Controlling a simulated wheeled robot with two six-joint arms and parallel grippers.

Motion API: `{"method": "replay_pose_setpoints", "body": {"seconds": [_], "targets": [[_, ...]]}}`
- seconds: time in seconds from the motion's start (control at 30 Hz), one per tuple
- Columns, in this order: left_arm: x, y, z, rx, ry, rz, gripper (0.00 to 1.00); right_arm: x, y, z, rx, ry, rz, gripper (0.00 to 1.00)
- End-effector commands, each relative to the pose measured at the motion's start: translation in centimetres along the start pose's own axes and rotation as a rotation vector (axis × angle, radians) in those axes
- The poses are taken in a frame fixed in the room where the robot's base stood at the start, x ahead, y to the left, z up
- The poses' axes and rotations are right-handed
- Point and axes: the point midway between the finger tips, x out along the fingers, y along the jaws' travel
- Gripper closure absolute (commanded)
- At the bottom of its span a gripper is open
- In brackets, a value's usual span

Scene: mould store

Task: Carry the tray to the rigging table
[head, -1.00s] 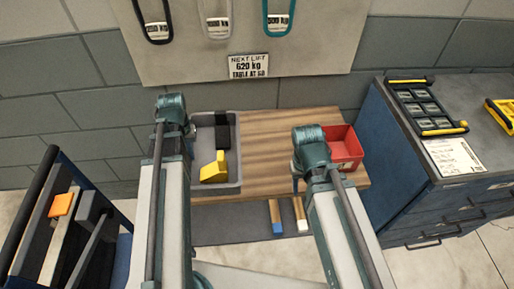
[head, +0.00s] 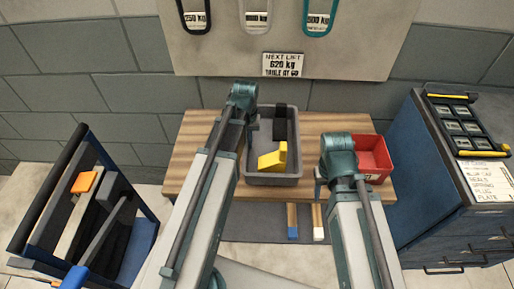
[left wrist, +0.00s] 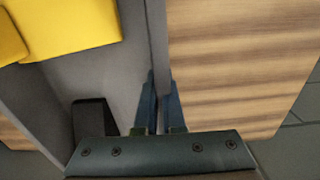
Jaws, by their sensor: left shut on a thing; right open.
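The grey tray (head: 272,181) is over the wooden table (head: 205,160), left of its middle. It holds a black block (head: 280,122) and a yellow wedge-shaped piece (head: 270,161). My left gripper (head: 246,117) is at the tray's left wall. In the left wrist view its fingers (left wrist: 160,97) are shut on the thin grey wall, with the yellow piece (left wrist: 65,25) inside. I cannot tell whether the tray touches the table. My right gripper (head: 322,180) is open beside the red bin, its fingers mostly hidden by its wrist.
The red bin (head: 372,160) stands at the table's right end. A blue cabinet (head: 425,190) is at the right, a blue-sided cart (head: 140,240) at the left. Two strips with blue and white ends (head: 305,222) show below the table. A sign (head: 284,64) hangs behind.

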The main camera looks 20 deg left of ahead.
Motion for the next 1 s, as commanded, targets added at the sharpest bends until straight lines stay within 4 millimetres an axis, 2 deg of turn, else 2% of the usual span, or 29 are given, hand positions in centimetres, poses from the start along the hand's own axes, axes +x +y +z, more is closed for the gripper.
{"method": "replay_pose_setpoints", "body": {"seconds": [0.1, 0.47, 0.6, 0.83, 1.0], "targets": [[0.1, 1.3, -0.5, 0.002, 0.000, 0.001, 1.00, 0.1, 0.0, 0.0, 0.000, 0.000, 0.000, 0.50], [0.2, 2.0, -0.7, 0.000, 0.000, 0.002, 1.00, 0.2, 0.0, 0.0, 0.000, 0.000, 0.000, 0.50], [0.3, 3.1, -1.1, 0.002, 0.000, 0.002, 1.00, 0.3, 0.0, 0.0, 0.000, 0.000, 0.000, 0.50], [3.1, 3.0, -1.0, 0.000, 0.000, 0.001, 1.00, 3.1, -0.3, -0.2, 0.000, 0.000, 0.000, 0.50], [4.0, 3.0, -1.0, 0.000, 0.000, 0.002, 1.00, 4.0, -0.4, -0.2, -0.001, 0.000, 0.000, 0.50]]}}
